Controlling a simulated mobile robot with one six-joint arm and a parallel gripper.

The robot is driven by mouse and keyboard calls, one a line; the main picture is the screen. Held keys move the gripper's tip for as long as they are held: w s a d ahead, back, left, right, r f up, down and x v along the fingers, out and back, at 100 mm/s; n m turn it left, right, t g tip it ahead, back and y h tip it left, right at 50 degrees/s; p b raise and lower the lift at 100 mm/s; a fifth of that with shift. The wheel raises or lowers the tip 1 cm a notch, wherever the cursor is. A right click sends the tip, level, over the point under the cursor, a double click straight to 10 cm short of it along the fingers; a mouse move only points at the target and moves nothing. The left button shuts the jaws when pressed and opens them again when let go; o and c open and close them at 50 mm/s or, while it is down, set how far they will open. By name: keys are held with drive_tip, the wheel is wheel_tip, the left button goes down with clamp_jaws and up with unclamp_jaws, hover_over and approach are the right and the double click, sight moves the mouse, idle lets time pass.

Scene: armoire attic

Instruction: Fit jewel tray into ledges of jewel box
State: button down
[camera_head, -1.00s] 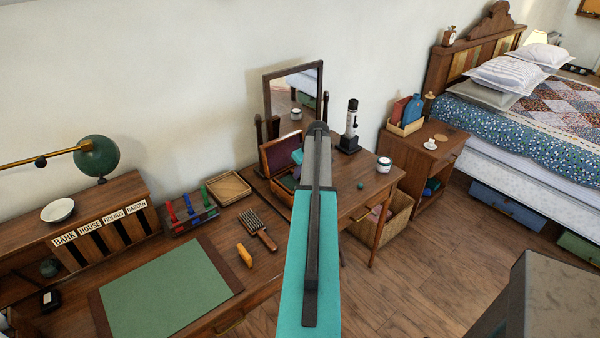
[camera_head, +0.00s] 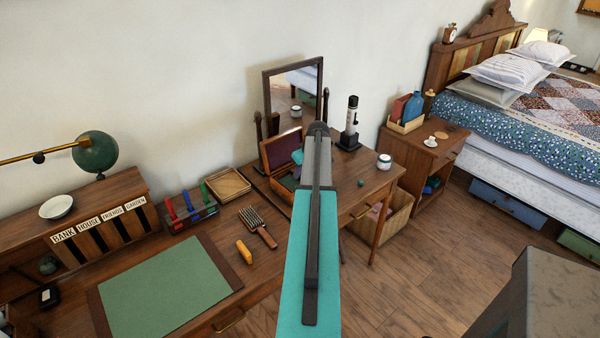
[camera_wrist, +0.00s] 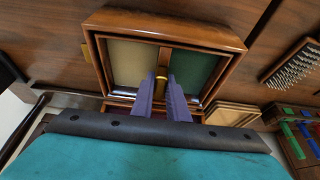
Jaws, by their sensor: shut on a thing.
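The jewel box (camera_head: 284,184) stands open on the dressing table, its lid (camera_head: 281,148) raised with a dark reddish lining. In the wrist view its brown wooden wall (camera_wrist: 165,27) frames the jewel tray (camera_wrist: 128,62), which has a cream and a green compartment and a wooden divider. My gripper (camera_wrist: 166,76), with purple fingers, is shut on the tray's gold handle at the divider. The tray lies within the box outline; whether it rests on the ledges I cannot tell. My arm hides much of the box in the head view.
A mirror (camera_head: 294,95) stands behind the box. A black-and-white upright object (camera_head: 351,125) and a white jar (camera_head: 384,161) stand to its right. A shallow wooden tray (camera_head: 228,184), a brush (camera_head: 258,226) and a rack (camera_head: 188,212) lie to its left.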

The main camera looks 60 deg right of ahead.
drive_tip(key=shift+f, duration=0.3)
drive_tip(key=c, duration=1.6)
unclamp_jaws()
drive_tip(key=shift+c, duration=0.2)
drive_tip(key=shift+r, duration=0.1)
drive_tip(key=b+v, duration=0.3)
drive_tip(key=v, duration=1)
drive_tip(key=shift+r, duration=0.3)
drive_tip(key=shift+s, duration=0.15)
